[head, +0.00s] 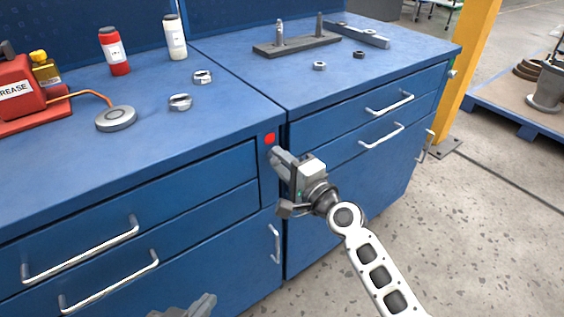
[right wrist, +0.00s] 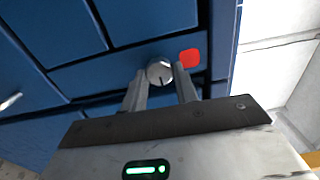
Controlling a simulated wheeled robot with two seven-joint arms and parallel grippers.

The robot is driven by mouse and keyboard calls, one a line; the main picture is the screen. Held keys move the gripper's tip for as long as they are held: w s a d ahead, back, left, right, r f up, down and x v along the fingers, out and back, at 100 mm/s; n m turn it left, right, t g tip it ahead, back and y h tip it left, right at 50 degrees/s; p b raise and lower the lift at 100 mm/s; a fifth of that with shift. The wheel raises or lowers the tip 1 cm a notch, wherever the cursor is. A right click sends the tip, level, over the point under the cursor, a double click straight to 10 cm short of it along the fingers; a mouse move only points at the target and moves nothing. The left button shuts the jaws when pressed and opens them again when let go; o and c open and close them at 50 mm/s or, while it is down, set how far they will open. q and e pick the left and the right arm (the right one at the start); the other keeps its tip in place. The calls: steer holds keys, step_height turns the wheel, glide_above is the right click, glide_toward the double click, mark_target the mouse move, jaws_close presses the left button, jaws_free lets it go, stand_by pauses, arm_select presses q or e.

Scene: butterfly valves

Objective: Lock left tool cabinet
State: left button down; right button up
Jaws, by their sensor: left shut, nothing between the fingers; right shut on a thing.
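The left tool cabinet (head: 130,185) is blue, with drawers and silver handles. A red square marker (head: 270,139) sits on its front near the top right corner; it also shows in the right wrist view (right wrist: 189,57). Next to the marker is a round silver lock knob (right wrist: 159,72) with a dark slot line. My right gripper (head: 276,155) is at the cabinet's right front edge, its fingers shut on the knob, which the gripper hides in the head view. My left gripper (head: 185,308) is low at the bottom edge, partly cut off, shut and empty, away from the cabinet front.
A second blue cabinet (head: 360,100) stands to the right. The cabinet tops hold a red grease can (head: 20,90), bottles, metal rings and a grey puck (head: 116,118). Drawer handles (head: 85,250) stick out from the front. The floor (head: 480,220) at right is clear.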

steer(key=shift+f, duration=0.1)
arm_select(q)
steer(key=shift+r, duration=0.1)
arm_select(e)
steer(key=o, duration=1)
arm_select(q)
steer(key=shift+w+r, duration=0.1)
arm_select(e)
steer(key=v, duration=1.6)
